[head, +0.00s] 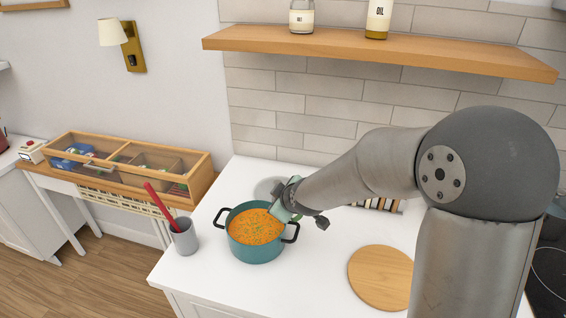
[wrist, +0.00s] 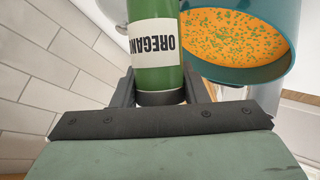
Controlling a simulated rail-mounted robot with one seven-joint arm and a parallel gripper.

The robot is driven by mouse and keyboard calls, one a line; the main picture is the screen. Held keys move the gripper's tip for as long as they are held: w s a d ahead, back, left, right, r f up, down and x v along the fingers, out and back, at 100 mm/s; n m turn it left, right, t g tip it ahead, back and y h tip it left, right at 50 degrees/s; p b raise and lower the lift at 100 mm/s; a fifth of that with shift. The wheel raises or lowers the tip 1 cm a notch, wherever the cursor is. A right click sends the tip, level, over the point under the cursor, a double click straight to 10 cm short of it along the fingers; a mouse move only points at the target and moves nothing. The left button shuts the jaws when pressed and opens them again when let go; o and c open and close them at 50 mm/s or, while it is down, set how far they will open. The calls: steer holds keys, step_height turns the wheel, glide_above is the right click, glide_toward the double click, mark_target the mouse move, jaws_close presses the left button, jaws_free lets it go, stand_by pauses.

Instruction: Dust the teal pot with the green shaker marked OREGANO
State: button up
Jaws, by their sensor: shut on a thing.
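The teal pot (head: 256,251) stands on the white counter with two black handles. It holds orange food with green flecks on its surface, and also shows at the upper right of the wrist view (wrist: 286,62). My gripper (wrist: 160,92) is shut on the green shaker (wrist: 155,75), whose white label reads OREGANO, upside down in the wrist view. In the head view my gripper (head: 287,206) is at the pot's back right rim, and I cannot make out the shaker clearly there. The shaker's far end is cut off in the wrist view.
A grey cup (head: 184,238) with a red-handled utensil stands left of the pot. A round wooden board (head: 380,278) lies to the right. A wooden shelf (head: 380,52) with bottles hangs above. A wood-framed glazed case (head: 130,165) is at the left. The counter in front is clear.

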steer(key=shift+a+r+y, duration=0.2)
steer(key=shift+a, duration=0.3)
steer(key=shift+a+r+y, duration=0.15)
steer(key=shift+a+y, duration=0.05)
steer(key=shift+a, duration=0.3)
step_height(320, 180, up, 12)
steer(key=w+d+g+y+b, duration=0.1)
steer(key=w+d+y+b, duration=0.1)
steer(key=y, duration=0.4)
steer(key=shift+d+f+m+g+y+b, duration=0.2)
steer(key=shift+m+g+y+b, duration=0.15)
steer(key=shift+b, duration=0.55)
